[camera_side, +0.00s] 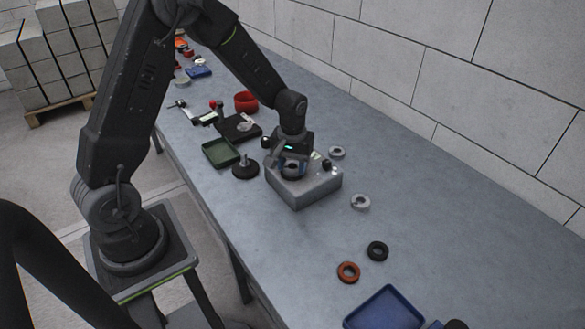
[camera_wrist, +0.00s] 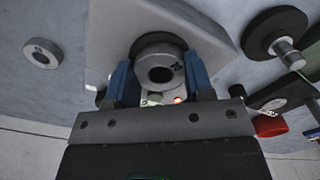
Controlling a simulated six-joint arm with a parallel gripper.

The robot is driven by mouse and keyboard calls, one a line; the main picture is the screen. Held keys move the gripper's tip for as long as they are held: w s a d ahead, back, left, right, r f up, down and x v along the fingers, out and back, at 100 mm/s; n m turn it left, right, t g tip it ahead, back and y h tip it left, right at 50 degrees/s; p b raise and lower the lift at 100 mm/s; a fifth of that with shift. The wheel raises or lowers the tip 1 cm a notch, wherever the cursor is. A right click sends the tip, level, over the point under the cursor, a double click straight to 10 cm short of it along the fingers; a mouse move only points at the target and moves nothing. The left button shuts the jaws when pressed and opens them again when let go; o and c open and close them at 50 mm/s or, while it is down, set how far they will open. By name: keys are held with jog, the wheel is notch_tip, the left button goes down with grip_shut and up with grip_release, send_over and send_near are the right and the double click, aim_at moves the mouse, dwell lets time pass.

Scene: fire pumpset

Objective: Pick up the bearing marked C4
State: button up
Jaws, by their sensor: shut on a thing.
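My gripper (camera_wrist: 160,76) has its two blue fingers shut on a light grey bearing (camera_wrist: 158,52) in the wrist view, one finger on each side of it. Its face carries a small dark mark that I cannot read. The bearing is at a grey block (camera_wrist: 110,42), with a dark round area behind it; I cannot tell whether it still touches the block. In the side view my gripper (camera_side: 291,170) is low over the same block (camera_side: 312,192), and the held bearing is mostly hidden by the fingers.
Grey rings lie behind (camera_side: 337,153) and right (camera_side: 361,202) of the block. A black ring (camera_side: 377,251), an orange ring (camera_side: 348,272) and a blue tray (camera_side: 372,318) are nearer. A shafted black disc (camera_side: 245,170) and green tray (camera_side: 209,155) stand left. The table's right is clear.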

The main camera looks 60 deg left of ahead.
jog(key=shift+c, duration=0.8)
jog(key=shift+r, duration=0.1)
